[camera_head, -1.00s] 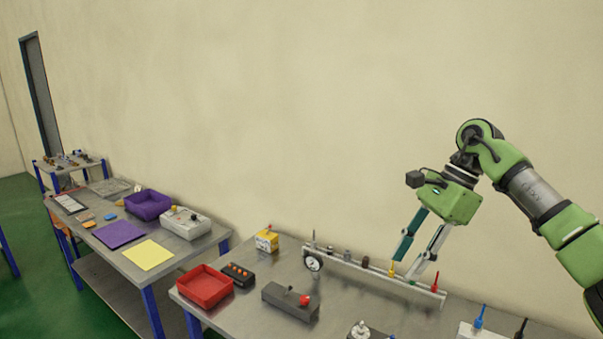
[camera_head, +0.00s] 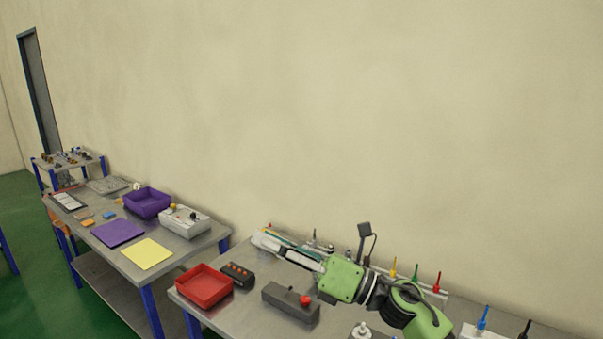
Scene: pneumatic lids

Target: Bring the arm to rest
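My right gripper (camera_head: 264,238) is low over the near steel table (camera_head: 246,315), its fingers pointing left along the back of the table. Its green body and arm come in from the lower right. The fingers lie nearly one behind the other in this view, so whether they are open or shut cannot be told. I see nothing clearly held. The gripper covers part of the rail with the gauge and hides the spot of the yellow box. My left gripper is not in view.
A red tray (camera_head: 204,286), a black button box (camera_head: 238,274) and a grey block with a red knob (camera_head: 291,301) stand near the gripper. Colored tools (camera_head: 415,273) stand on the rail at right. A second table holds a purple bin (camera_head: 147,203). The wall behind is bare.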

